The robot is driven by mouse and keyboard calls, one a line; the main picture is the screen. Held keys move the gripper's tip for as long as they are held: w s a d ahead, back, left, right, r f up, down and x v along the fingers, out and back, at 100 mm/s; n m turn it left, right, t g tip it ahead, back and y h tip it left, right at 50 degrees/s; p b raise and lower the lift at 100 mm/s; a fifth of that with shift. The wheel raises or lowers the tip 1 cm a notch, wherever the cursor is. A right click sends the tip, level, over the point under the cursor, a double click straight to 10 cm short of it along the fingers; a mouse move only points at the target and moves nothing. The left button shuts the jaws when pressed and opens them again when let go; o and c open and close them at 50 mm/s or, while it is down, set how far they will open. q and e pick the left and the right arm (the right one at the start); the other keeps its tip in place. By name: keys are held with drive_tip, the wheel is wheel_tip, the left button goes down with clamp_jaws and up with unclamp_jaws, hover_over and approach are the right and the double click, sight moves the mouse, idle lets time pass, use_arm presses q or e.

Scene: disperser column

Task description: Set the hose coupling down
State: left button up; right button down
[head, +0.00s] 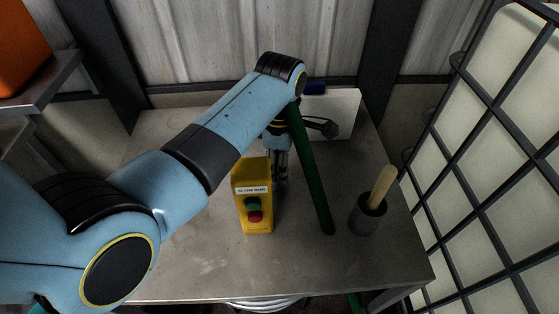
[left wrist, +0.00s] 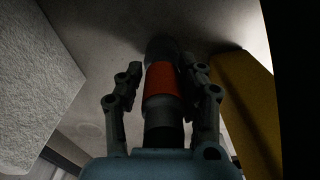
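The hose coupling (left wrist: 163,80) shows in the left wrist view as a dark cylinder with an orange-red band. It stands between the two fingers of my left gripper (left wrist: 162,72), along the gripper's axis. The fingers appear closed on its sides, though a thin dark gap seems to show at the left finger. Its far end is dark, close to the grey table; I cannot tell whether it touches. In the head view my left gripper (head: 281,172) points down over the table, behind the yellow box, and the coupling is hard to make out there. My right gripper is not in view.
A yellow button box (head: 252,215) stands just left of the gripper; its side also shows in the wrist view (left wrist: 245,105). A green pole (head: 312,175) slants close on the right. A dark cup (head: 366,215) holds a wooden handle. The metal table (head: 190,245) is clear at front left.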

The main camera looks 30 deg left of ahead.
use_arm(q)
drive_tip(key=shift+o, duration=1.3)
drive_tip(key=shift+w, duration=0.1)
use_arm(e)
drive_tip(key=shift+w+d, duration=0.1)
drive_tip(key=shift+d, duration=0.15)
